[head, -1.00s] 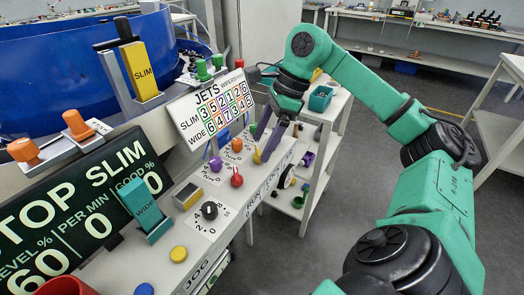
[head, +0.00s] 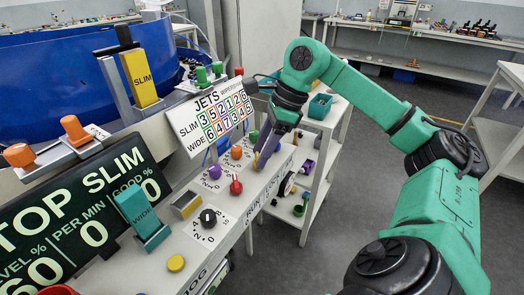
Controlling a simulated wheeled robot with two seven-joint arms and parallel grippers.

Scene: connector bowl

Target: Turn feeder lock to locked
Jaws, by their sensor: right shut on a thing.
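My right gripper (head: 263,152) reaches down to the far right end of the white control panel (head: 231,236). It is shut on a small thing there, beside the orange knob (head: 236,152). Its fingers hide most of that thing, so I cannot read whether the lock stands at locked or unlocked. My left gripper is not in view.
A red knob (head: 236,185), a black knob (head: 208,218) and a yellow button (head: 176,263) are nearer on the panel. The JETS board (head: 211,115) stands behind. A white shelf cart (head: 322,165) stands right of the panel; open floor lies beyond.

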